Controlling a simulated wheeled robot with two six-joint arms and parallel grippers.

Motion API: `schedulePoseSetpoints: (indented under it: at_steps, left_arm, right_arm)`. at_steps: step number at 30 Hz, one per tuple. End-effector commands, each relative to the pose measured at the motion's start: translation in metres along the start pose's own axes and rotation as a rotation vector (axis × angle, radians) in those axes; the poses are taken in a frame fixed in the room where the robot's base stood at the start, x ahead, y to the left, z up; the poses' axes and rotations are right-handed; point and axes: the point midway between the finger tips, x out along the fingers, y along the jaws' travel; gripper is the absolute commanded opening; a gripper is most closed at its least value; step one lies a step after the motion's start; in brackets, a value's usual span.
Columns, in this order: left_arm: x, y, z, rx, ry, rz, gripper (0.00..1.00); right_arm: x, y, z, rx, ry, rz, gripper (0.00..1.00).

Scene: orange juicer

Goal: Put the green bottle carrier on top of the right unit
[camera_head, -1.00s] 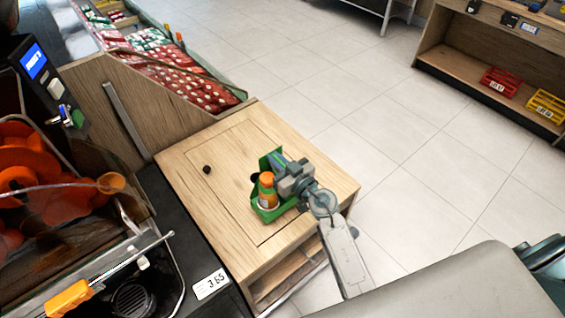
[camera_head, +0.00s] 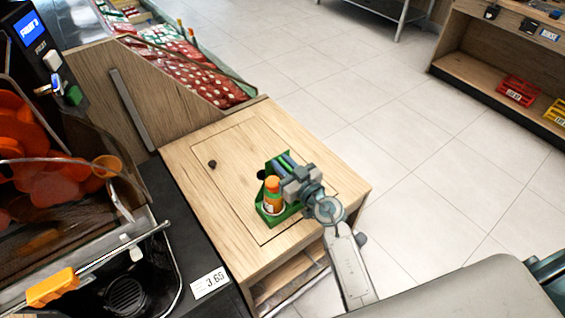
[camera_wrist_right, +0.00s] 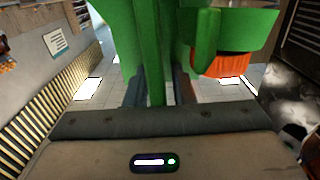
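The green bottle carrier (camera_head: 268,215) holds an orange-capped bottle (camera_head: 272,190) and appears over the top of the wooden unit (camera_head: 215,200) beside the juicer. Whether it touches that top is unclear. My right gripper (camera_head: 289,172) is shut on the carrier's upper part. In the right wrist view, the carrier's green wall (camera_wrist_right: 155,50) stands between the fingers (camera_wrist_right: 158,90), with an orange part showing at its right. A second wooden unit (camera_head: 465,68) with shelves stands across the floor at the upper right. My left gripper is out of view.
A juicer (camera_head: 40,170) with orange parts stands at the left on a black counter, with a price tag (camera_head: 210,282). Red (camera_head: 517,90) and yellow (camera_head: 555,112) carriers sit on the far unit's lower shelf. Tiled floor (camera_head: 400,130) between the units is clear.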

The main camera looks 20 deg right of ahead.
Motion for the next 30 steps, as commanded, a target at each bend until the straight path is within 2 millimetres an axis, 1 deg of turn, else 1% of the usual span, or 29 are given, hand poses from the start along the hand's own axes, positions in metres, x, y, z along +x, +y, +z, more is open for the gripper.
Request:
schedulePoseSetpoints:
  at_steps: [12, 14, 17, 24, 27, 30]
  left_arm:
    - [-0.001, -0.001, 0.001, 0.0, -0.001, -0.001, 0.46]
    - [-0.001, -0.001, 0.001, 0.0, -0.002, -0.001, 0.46]
    - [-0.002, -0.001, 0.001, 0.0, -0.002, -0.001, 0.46]
    - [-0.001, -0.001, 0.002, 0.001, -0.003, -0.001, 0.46]
    - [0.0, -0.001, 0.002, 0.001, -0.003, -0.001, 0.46]
    - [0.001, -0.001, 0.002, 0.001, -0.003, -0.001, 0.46]
  right_arm:
    - [-0.002, 0.0, -0.003, 0.0, 0.0, 0.0, 0.31]
    - [-0.01, 0.0, -0.002, -0.001, -0.002, 0.0, 0.31]
    - [-0.028, 0.0, -0.002, -0.001, -0.003, 0.0, 0.31]
    - [-0.08, 0.0, -0.001, -0.001, -0.003, -0.001, 0.31]
    - [-0.098, 0.0, -0.002, -0.002, -0.002, 0.0, 0.31]
    - [-0.11, 0.0, -0.002, -0.001, -0.001, 0.0, 0.31]
